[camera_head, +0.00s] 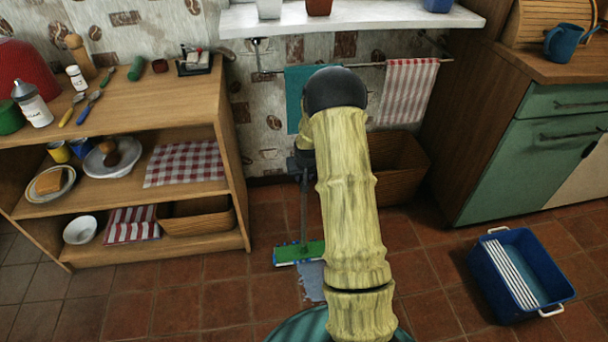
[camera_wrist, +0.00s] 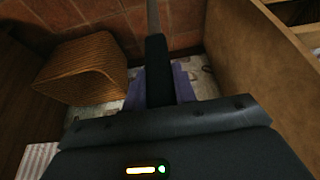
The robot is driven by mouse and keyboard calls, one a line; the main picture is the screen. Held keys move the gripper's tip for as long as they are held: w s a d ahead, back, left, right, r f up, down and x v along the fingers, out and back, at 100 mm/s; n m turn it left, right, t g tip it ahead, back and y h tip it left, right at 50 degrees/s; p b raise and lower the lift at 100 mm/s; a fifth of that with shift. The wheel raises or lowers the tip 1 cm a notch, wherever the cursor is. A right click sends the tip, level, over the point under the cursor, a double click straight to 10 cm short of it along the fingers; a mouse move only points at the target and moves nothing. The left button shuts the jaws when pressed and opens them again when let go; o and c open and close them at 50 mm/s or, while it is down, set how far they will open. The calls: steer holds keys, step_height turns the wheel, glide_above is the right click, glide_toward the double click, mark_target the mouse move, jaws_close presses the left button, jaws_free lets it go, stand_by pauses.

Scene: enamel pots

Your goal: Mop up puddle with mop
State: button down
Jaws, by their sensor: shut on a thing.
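The mop has a flat green head (camera_head: 300,253) with a bluish fringe and a thin dark handle (camera_head: 304,210). The head is at the floor, left of my arm, with the handle nearly upright above it. The puddle (camera_head: 311,282) is a pale blue-grey patch just in front of the head, touching or partly under it; my arm may hide its right side. My gripper (camera_head: 300,160), partly hidden behind my arm, is shut on the handle. In the wrist view, the handle's black grip (camera_wrist: 157,68) sits between the fingers, with the grey pole running upward.
A blue bucket (camera_head: 541,299) with a white slatted insert stands on the floor at right. An open wooden shelf (camera_head: 165,110) is at left and a green cabinet (camera_head: 530,150) at right. A wicker basket (camera_head: 403,170) stands by the back wall. The front-left floor is clear.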

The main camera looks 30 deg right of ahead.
steer(key=shift+f+b, duration=1.15)
steer(key=shift+f, duration=0.9)
steer(key=s+a, duration=0.3)
steer(key=s, duration=0.9)
steer(key=shift+s+a, duration=0.2)
steer(key=shift+a, duration=0.1)
steer(key=shift+r, duration=0.1)
